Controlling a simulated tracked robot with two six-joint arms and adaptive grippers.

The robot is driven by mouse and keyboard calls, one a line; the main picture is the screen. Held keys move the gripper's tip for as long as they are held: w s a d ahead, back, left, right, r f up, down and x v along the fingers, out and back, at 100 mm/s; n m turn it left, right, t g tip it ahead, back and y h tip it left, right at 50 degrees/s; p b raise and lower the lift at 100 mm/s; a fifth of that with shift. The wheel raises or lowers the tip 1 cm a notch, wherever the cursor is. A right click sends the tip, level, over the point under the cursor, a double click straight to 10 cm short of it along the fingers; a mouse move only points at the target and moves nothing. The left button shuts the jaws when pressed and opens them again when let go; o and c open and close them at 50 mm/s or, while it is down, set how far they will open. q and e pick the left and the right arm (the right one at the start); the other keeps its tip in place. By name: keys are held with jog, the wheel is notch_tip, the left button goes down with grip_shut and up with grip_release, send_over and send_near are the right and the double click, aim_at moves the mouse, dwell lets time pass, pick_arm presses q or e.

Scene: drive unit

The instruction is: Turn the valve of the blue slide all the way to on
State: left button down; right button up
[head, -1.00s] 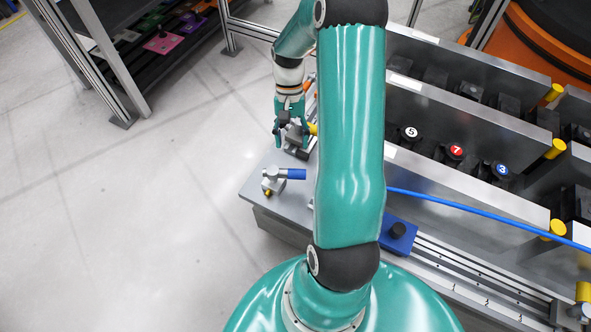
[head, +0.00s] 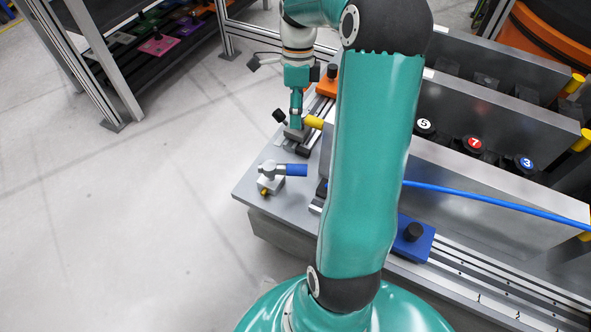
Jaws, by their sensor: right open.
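The valve with the blue handle (head: 290,170) sits on the left end of the grey bench. Its handle points right, and its silver body (head: 268,184) is at the handle's left. The blue slide (head: 414,240), a blue block with a black knob, is on the rail to the right of my arm. My right gripper (head: 295,121) is open and points down beside the yellow-handled valve (head: 313,122), behind the blue one. I cannot tell whether it touches that valve. It is apart from the blue valve. My left gripper is not in view.
An orange slide (head: 327,84) lies farther back. Grey upright panels and numbered black knobs fill the right side. A blue hose (head: 490,199) crosses there. My own arm covers the bench middle. A shelf rack (head: 95,60) stands back left; the floor between is clear.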

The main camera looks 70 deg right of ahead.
aim_at(295, 166)
jog(key=b+x, duration=0.5)
jog(key=x, duration=1.1)
jog(key=shift+f+b, duration=0.1)
jog(key=shift+b, duration=0.3)
grip_shut()
